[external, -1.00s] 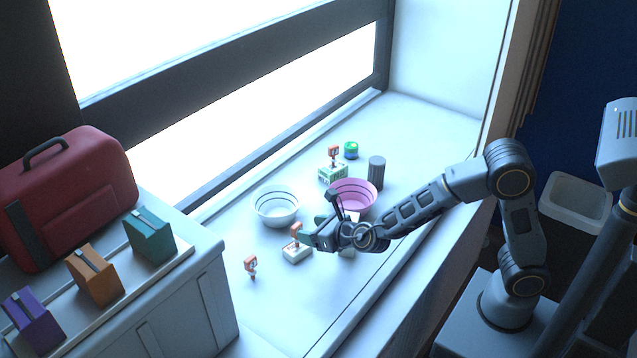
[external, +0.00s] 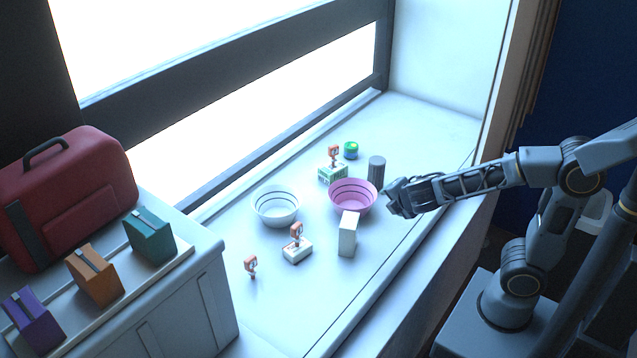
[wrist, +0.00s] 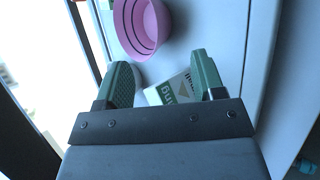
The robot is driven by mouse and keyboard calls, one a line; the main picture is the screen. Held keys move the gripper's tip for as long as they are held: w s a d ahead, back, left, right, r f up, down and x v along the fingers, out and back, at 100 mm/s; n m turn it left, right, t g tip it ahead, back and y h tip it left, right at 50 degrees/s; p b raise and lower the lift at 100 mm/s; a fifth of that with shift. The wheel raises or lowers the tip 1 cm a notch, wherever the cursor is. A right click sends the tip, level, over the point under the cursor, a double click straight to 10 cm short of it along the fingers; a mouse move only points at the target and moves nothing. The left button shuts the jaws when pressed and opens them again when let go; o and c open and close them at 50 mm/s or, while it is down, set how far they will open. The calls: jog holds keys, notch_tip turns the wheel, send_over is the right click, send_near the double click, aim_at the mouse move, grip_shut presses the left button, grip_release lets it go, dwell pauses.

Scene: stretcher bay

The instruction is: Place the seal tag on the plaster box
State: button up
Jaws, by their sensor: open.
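Three orange-red seal tags show in the external view. One tag (external: 297,231) stands upright on a low white box (external: 297,252). Another tag (external: 333,153) stands on a green-and-white box (external: 331,174) farther back. A third tag (external: 250,265) stands on the sill at the front left. I cannot read which box is the plaster box. My gripper (external: 392,202) is open and empty, right of the pink bowl and apart from all the tags. In the wrist view, my open gripper (wrist: 161,78) shows its green fingers with no tag between them.
A pink bowl (external: 353,203), a white bowl (external: 277,213), a dark grey cylinder (external: 376,170) and a green-blue tin (external: 351,150) stand on the sill. A tall white box (external: 348,238) stands before the pink bowl; in the wrist view a lettered box (wrist: 168,92) shows between the fingers.

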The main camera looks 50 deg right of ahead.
jog(key=s+f+m+g+y, duration=0.1)
jog(key=s+m+g+y, duration=0.3)
jog(key=s+m, duration=0.8)
jog(key=m+y, duration=0.1)
jog(key=m, duration=0.3)
jog(key=shift+s+y, duration=0.25)
jog(key=shift+y, duration=0.15)
jog(key=shift+a, duration=0.1)
jog(key=shift+r+p, duration=0.6)
jog(key=shift+r, duration=0.05)
